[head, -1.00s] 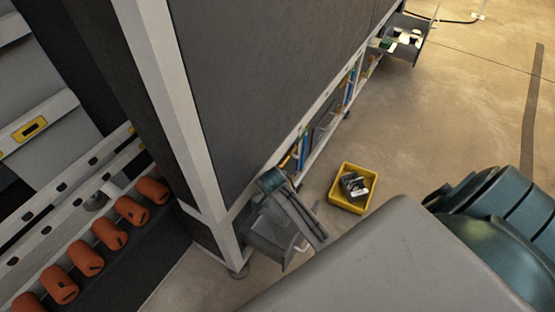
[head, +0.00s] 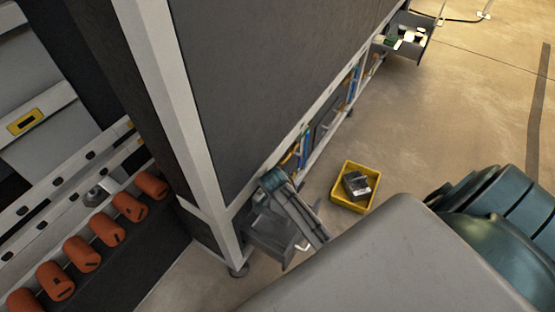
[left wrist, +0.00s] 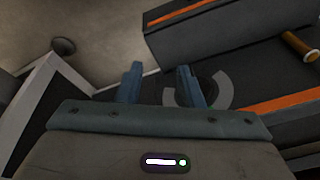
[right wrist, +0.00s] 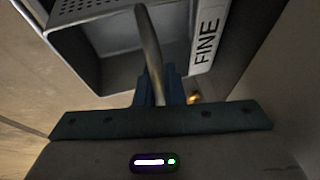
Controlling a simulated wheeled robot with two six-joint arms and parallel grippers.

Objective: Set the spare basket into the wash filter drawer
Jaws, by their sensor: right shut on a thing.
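A grey open drawer (head: 268,236) juts from the cabinet's lower near corner, with a pale handle at its front. A small dark basket-like box (head: 357,184) with a pale label lies in a yellow tray on the floor. In the right wrist view my right gripper (right wrist: 160,88) is shut on a curved metal handle (right wrist: 148,40), in front of a grey box with a perforated inside and a "FINE" label (right wrist: 205,45). I cannot tell if this box is the drawer or a basket. My left gripper (left wrist: 160,80) is open and empty, before a dark orange-striped surface.
The yellow tray (head: 338,196) stands on open floor beside the tall grey cabinet (head: 265,75). Another open drawer (head: 412,53) with loose items juts out farther back. Several orange rounded parts (head: 82,254) line a rail at the left. A cabinet foot (head: 238,271) stands near the grey drawer.

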